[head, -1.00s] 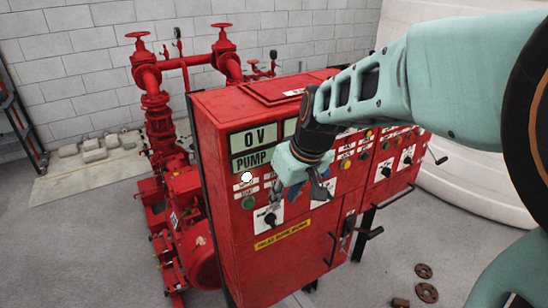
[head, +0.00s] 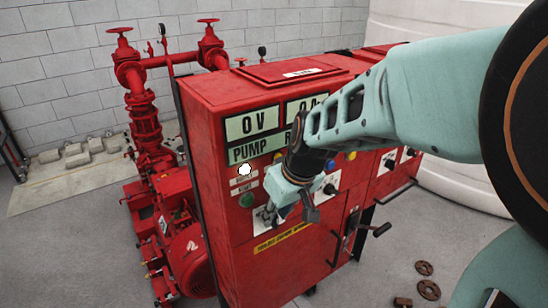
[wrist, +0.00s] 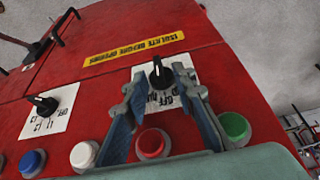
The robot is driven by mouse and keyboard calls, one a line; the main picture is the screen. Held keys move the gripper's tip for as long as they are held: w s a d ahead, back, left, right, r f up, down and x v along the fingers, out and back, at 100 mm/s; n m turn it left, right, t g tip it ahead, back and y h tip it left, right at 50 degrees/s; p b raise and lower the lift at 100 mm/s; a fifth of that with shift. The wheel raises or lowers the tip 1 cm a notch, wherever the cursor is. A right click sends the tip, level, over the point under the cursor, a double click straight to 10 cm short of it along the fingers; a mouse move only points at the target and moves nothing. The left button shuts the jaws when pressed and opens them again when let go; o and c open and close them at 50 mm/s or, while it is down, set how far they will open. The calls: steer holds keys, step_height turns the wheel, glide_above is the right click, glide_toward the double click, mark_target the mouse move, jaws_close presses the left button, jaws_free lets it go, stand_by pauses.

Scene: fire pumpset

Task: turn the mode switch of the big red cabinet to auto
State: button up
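The big red cabinet (head: 235,255) stands in the middle of the head view. Its mode switch is a black knob (wrist: 158,72) on a white plate (head: 263,220) with OFF lettering, partly hidden by my fingers. The knob points roughly upward in the wrist view. My gripper (head: 291,213) is at the cabinet front, right by this plate. In the wrist view my gripper (wrist: 160,72) is open, with one fingertip on each side of the knob. Gaps show between fingers and knob, so I see no firm hold.
Another black rotary switch (wrist: 42,105) is beside it, with green (wrist: 234,126), red (wrist: 152,143) and white (wrist: 84,154) buttons close by. Red pump piping (head: 145,125) stands left; rusty discs (head: 428,289) lie on the floor.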

jaws_close()
steer(key=shift+d+f+b, duration=0.15)
steer(key=shift+b, duration=0.3)
steer(key=shift+w+d+f+g+y+b, duration=0.15)
steer(key=shift+g+y+b, duration=0.3)
steer(key=shift+b, duration=0.4)
steer(key=shift+w+d+f+m+g+y+b, duration=0.15)
steer(key=shift+d+m+g+y+b, duration=0.15)
steer(key=shift+g+y+b, duration=0.5)
steer(key=shift+w+d+f+m+g+y+b, duration=0.15)
steer(key=shift+m+g+y+b, duration=0.2)
steer(key=shift+y+b, duration=0.85)
steer(key=shift+w+d+m+g+y+b, duration=0.15)
steer(key=shift+d+m+g+y+b, duration=0.1)
steer(key=shift+g+y+b, duration=0.7)
steer(key=shift+t+y, duration=0.3)
steer(key=shift+t, duration=0.05)
